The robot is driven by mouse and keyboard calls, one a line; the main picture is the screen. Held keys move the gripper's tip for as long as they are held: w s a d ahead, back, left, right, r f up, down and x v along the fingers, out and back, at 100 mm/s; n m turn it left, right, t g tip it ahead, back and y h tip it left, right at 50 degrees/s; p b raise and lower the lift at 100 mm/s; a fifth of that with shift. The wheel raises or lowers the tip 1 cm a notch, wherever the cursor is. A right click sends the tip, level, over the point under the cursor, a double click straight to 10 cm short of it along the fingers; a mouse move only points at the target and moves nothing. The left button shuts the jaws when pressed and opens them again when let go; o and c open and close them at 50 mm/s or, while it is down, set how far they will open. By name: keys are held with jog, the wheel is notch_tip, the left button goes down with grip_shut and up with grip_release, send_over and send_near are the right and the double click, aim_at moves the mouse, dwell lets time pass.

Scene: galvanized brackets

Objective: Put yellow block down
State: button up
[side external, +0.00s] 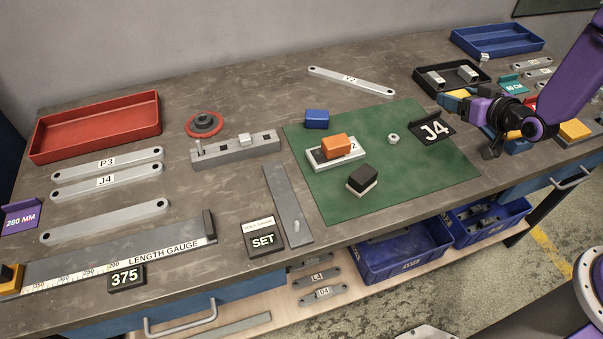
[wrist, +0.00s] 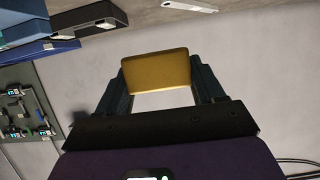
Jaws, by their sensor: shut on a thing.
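My gripper (side external: 456,99) is at the right of the side view, raised in front of the dark tray and reaching left. It is shut on a yellow block (side external: 460,93), mostly hidden by the fingers there. In the wrist view the yellow block (wrist: 157,74) sits between both fingers, with a pale wall behind it. The green mat (side external: 420,185) lies left of and below my gripper in the picture.
Behind are a dark tray (side external: 425,86) with metal parts and a blue tray (side external: 470,50). Another yellow block (side external: 575,129) is at far right. The mat's lower right is clear.

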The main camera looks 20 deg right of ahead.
jog(key=w+a+r+n+g+y, duration=0.1)
jog(key=a+n+y, duration=0.3)
jog(key=a, duration=0.6)
jog(key=w+a+r+n+g+y, duration=0.15)
jog(key=a+n+y, duration=0.25)
jog(key=a, duration=0.6)
jog(key=s+a+r+n+g+y, duration=0.1)
jog(key=s+a+n+g+y, duration=0.3)
jog(key=a, duration=0.6)
jog(key=s+a+r+n+g+y, duration=0.1)
jog(key=s+a+n+g+y, duration=0.1)
jog(key=s+a+n+g, duration=0.65)
jog(key=w+a+f, duration=0.3)
jog(key=a, duration=0.1)
jog(key=w+a+f+m+t, duration=0.1)
jog(key=w+a+f, duration=0.3)
jog(key=w+a+f+m, duration=0.1)
jog(key=w+a+f, duration=0.2)
jog(key=w+a, duration=0.1)
jog(key=shift+f+m, duration=0.15)
jog(key=shift+m, duration=0.1)
jog(key=shift+f, duration=1.6)
jog(key=shift+s+f, duration=0.1)
jog(key=shift+f, duration=0.55)
